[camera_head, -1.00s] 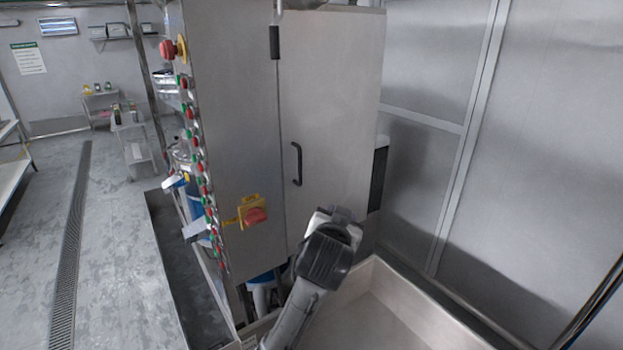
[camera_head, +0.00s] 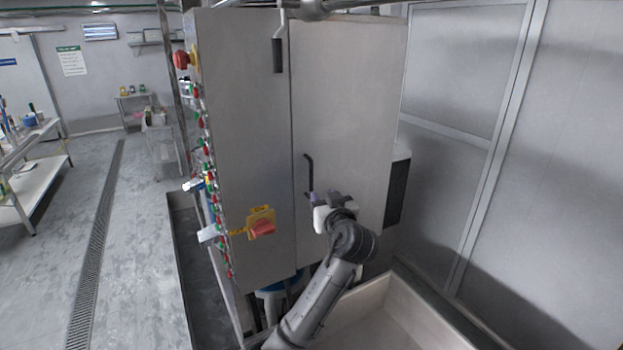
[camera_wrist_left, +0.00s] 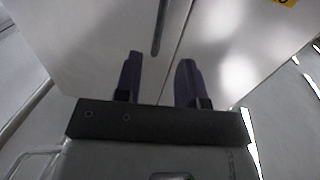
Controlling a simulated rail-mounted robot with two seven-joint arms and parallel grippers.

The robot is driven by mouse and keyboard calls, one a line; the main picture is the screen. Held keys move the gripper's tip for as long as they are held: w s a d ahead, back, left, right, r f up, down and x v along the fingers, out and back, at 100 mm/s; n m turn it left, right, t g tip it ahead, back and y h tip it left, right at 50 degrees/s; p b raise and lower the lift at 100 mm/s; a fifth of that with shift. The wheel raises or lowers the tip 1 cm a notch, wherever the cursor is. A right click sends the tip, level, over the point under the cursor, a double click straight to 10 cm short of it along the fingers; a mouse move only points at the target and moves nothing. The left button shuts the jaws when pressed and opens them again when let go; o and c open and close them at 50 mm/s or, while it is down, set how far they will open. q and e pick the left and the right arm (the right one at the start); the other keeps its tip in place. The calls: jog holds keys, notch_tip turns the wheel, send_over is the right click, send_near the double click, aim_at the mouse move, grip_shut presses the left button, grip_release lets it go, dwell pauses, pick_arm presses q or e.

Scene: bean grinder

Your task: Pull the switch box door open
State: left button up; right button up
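The switch box door (camera_head: 350,85) is the right-hand grey panel of the tall metal cabinet and looks closed. Its dark vertical bar handle (camera_head: 308,172) sits near the seam, and it also shows in the wrist view (camera_wrist_left: 158,32) ahead of the fingers. My left gripper (camera_head: 318,197) is close to the handle's lower end in the head view. In the wrist view its two dark fingers (camera_wrist_left: 159,78) are apart with nothing between them. The handle lies roughly in line with the gap, beyond the fingertips. I cannot tell the exact distance. My right gripper is not in view.
A red knob on a yellow plate (camera_head: 261,223) is on the left panel. Red and green buttons (camera_head: 207,170) line the cabinet's left edge. A pale open bin (camera_head: 420,318) stands below right. A metal partition wall (camera_head: 470,150) is at right. Open floor (camera_head: 140,240) is at left.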

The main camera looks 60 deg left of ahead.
aim_at(312, 181)
pick_arm(q)
jog(key=p+x, duration=0.2)
jog(key=x, duration=0.6)
jog(key=shift+a+r, duration=0.1)
jog(key=shift+a, duration=0.2)
jog(key=shift+x, duration=0.9)
jog(key=shift+w, duration=0.1)
grip_shut()
